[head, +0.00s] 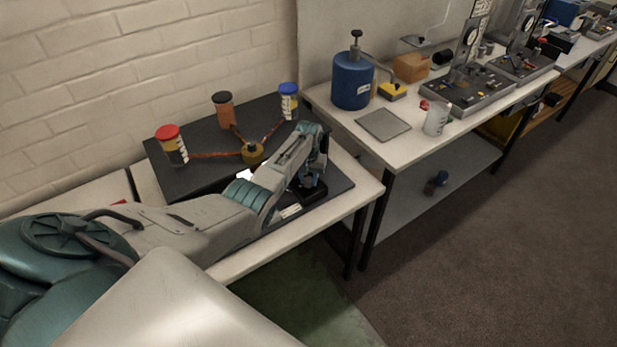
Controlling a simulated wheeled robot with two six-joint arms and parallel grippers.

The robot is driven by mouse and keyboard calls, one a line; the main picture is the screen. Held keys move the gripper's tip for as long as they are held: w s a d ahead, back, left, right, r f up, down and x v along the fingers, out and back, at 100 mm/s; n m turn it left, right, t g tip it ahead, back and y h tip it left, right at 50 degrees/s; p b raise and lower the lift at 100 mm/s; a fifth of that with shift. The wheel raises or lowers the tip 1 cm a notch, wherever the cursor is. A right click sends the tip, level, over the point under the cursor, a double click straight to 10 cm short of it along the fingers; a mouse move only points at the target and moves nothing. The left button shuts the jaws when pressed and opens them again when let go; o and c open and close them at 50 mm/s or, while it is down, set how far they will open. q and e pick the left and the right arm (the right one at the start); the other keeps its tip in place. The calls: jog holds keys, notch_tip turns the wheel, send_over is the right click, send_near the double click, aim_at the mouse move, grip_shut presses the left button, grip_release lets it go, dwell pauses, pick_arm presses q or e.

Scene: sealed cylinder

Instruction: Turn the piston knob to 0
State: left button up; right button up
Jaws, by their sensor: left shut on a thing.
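My left gripper (309,180) points down at the front right of a black board (195,197). It is shut on a small dark part there, mostly hidden by the fingers; this may be the piston knob, but I cannot read any scale or setting. A black block (309,193) shows below the fingers, and a pale label (290,210) lies beside it. On the board stand a red-capped cylinder (171,146), an orange cylinder with a dark cap (224,110) and a blue-capped cylinder (288,103). Reddish tubes join them to a brass hub (252,153). My right gripper is not in view.
The bench to the right holds a blue tank (352,80), a grey plate (383,125), a clear beaker (437,119), an orange-brown block (411,67) and grey apparatus (465,88). A brick wall stands behind the board. The floor at the lower right is clear.

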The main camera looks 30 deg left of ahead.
aim_at(308, 179)
pick_arm(q)
jog(key=shift+w+a+r+n, duration=0.1)
jog(key=shift+n, duration=1.05)
jog(key=shift+w+r+n, duration=0.1)
jog(key=shift+n, duration=1.05)
jog(key=o, duration=1)
jog(key=shift+s, duration=0.1)
jog(key=shift+c, duration=0.2)
jog(key=shift+f, duration=0.1)
jog(key=shift+r, duration=0.65)
notch_tip(308, 179, up, 10)
jog(key=b, duration=0.2)
jog(key=shift+f+b, duration=0.2)
jog(key=shift+b, duration=0.2)
